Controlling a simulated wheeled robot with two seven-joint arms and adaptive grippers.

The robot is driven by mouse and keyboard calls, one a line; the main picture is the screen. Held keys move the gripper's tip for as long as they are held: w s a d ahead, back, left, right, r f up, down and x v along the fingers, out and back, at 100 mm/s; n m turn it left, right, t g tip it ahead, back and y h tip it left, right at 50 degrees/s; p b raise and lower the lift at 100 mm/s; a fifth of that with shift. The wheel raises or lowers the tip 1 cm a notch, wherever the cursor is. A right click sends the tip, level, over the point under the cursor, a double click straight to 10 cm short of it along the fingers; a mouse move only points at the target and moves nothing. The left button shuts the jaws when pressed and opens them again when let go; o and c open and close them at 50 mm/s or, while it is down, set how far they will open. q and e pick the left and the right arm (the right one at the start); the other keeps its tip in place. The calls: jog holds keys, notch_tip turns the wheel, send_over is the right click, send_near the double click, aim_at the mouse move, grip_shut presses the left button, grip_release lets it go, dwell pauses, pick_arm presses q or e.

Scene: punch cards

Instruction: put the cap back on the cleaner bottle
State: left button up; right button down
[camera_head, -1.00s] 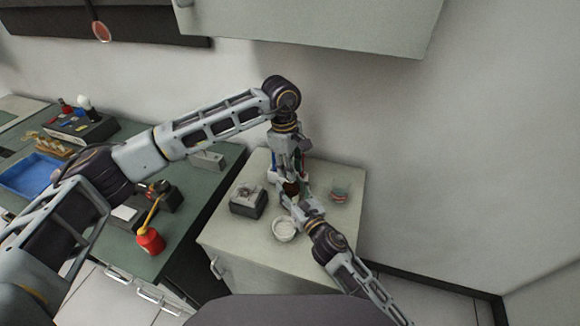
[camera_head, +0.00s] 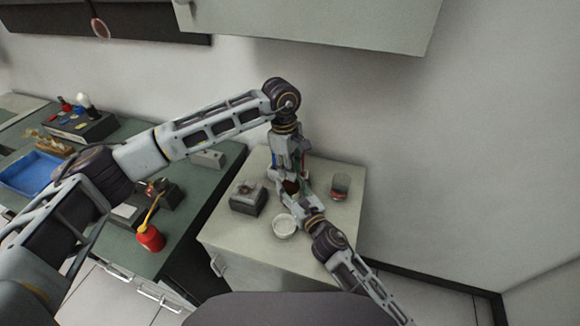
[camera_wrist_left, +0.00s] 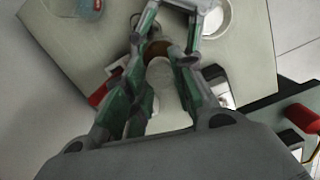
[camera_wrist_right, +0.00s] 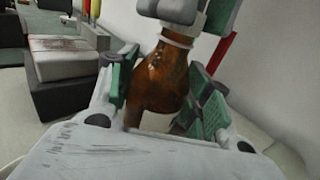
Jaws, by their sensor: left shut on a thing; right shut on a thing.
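The brown cleaner bottle (camera_wrist_right: 158,80) stands upright between the fingers of my right gripper (camera_wrist_right: 160,92), which is shut on it. In the head view the bottle (camera_head: 291,187) is mostly hidden by both grippers. My left gripper (camera_head: 289,170) reaches down from above and is shut on the white cap (camera_wrist_left: 160,72). The cap is directly over the bottle's neck, with the brown glass (camera_wrist_left: 156,47) showing beyond it. In the right wrist view a pale ring (camera_wrist_right: 177,38) shows at the bottle's top, under the left fingers. I cannot tell whether cap and neck touch.
On the same pale cabinet top (camera_head: 230,236) are a white bowl (camera_head: 284,226), a glass with red contents (camera_head: 340,187) and a dark grey box (camera_head: 247,200). The green bench to the left holds a red oil can (camera_head: 150,238) and a blue tray (camera_head: 32,174). A wall is close behind.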

pick_arm(q)
jog(key=m, duration=0.5)
jog(key=shift+m, duration=0.4)
jog(key=m, duration=0.5)
jog(key=shift+d+m+g+y, duration=0.1)
jog(key=shift+m+g+y, duration=0.2)
jog(key=shift+y, duration=0.1)
jog(key=m, duration=0.5)
jog(key=shift+m+y, duration=0.3)
jog(key=m, duration=0.5)
jog(key=shift+m+y, duration=0.3)
jog(key=o, duration=0.7)
jog(key=shift+c, duration=0.2)
jog(key=shift+d+r, duration=0.1)
jog(key=shift+r, duration=2.15)
